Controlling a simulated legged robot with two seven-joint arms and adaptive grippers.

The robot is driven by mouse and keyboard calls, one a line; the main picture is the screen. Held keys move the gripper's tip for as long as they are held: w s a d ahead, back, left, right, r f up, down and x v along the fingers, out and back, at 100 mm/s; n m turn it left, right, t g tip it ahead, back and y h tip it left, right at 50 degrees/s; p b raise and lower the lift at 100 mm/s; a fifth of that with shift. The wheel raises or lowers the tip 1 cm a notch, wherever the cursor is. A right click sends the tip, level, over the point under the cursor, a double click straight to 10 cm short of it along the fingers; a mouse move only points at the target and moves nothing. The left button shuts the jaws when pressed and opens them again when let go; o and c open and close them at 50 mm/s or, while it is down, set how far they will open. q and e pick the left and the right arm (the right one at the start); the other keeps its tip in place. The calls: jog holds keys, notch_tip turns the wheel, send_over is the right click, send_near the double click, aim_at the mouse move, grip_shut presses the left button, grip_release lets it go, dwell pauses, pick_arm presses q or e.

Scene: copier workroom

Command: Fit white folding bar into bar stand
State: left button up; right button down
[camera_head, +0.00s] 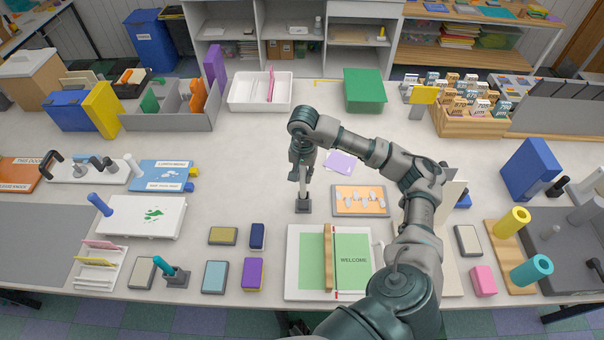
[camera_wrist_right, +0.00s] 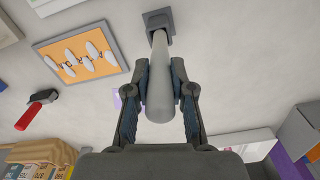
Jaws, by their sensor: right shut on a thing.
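The white folding bar (camera_head: 303,189) is upright above the dark grey bar stand (camera_head: 303,207), in the middle of the table. My right gripper (camera_head: 302,174) points down and is shut on the bar's upper part. In the right wrist view, the pale bar (camera_wrist_right: 160,85) runs between the two fingers of the gripper (camera_wrist_right: 160,75). Its far end meets the stand's square dark block (camera_wrist_right: 158,20). How deep the end sits in the stand is hidden. My left gripper is not in view.
An orange tray with white pieces (camera_head: 361,200) lies right of the stand. A green WELCOME card on a white board (camera_head: 305,285) lies in front. Purple sheets (camera_head: 341,163) lie behind. A white tray (camera_head: 260,92) and a green box (camera_head: 364,90) stand farther back. Table left of the stand is clear.

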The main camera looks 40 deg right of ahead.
aim_at(303, 184)
jog(key=shift+d+f, duration=0.25)
jog(key=shift+f, duration=0.2)
jog(key=shift+a+f+b, duration=0.3)
jog(key=shift+f+b, duration=0.1)
jog(key=shift+b, duration=0.25)
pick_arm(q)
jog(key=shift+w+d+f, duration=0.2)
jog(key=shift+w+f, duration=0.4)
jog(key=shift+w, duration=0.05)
pick_arm(e)
jog(key=shift+f, duration=0.15)
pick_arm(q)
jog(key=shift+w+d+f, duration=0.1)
pick_arm(e)
jog(key=shift+d+f, duration=0.1)
jog(key=shift+f, duration=0.1)
pick_arm(q)
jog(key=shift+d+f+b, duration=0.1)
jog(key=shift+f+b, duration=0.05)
jog(key=shift+b, duration=0.35)
pick_arm(e)
jog(key=shift+d+f, duration=0.1)
jog(key=shift+f, duration=0.25)
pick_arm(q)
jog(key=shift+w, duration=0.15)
